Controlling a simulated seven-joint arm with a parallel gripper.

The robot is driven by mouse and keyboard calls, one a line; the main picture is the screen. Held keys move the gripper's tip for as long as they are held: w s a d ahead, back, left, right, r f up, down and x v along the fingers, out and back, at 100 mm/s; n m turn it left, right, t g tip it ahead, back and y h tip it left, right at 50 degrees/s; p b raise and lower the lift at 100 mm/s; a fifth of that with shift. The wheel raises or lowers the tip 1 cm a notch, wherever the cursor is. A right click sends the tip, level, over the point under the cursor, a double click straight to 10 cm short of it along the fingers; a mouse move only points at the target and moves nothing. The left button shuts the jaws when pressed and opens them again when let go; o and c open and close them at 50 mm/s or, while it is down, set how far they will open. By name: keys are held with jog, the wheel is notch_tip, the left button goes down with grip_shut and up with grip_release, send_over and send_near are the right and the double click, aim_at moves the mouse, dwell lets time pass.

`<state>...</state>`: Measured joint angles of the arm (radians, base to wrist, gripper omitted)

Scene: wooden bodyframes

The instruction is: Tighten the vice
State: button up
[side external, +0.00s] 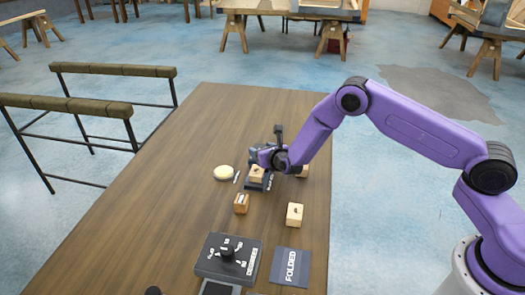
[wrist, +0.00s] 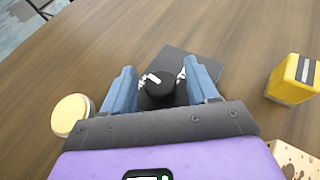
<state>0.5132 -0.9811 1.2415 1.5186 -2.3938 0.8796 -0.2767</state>
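My gripper (wrist: 162,78) has its two blue fingers spread either side of a black round knob (wrist: 158,97) with a white mark on top. A small gap seems to show at the right finger; contact on the left is unclear. A dark flat plate (wrist: 196,64) lies on the table beyond the knob. In the side external view my gripper (side external: 258,168) is low over a dark labelled base (side external: 258,184). No vice jaws can be made out, and my gripper hides much of this spot.
A cream round thing (wrist: 72,115) lies to the left and a yellow block (wrist: 294,78) to the right. Wooden blocks (side external: 241,203) (side external: 295,214), a dial box (side external: 210,264) and a FOLDED plate (side external: 290,267) are nearer the camera. The table's far left (side external: 205,115) is clear.

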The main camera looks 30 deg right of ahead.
jog(key=v, duration=1.7)
jog(key=shift+s, duration=0.2)
jog(key=shift+r, duration=0.1)
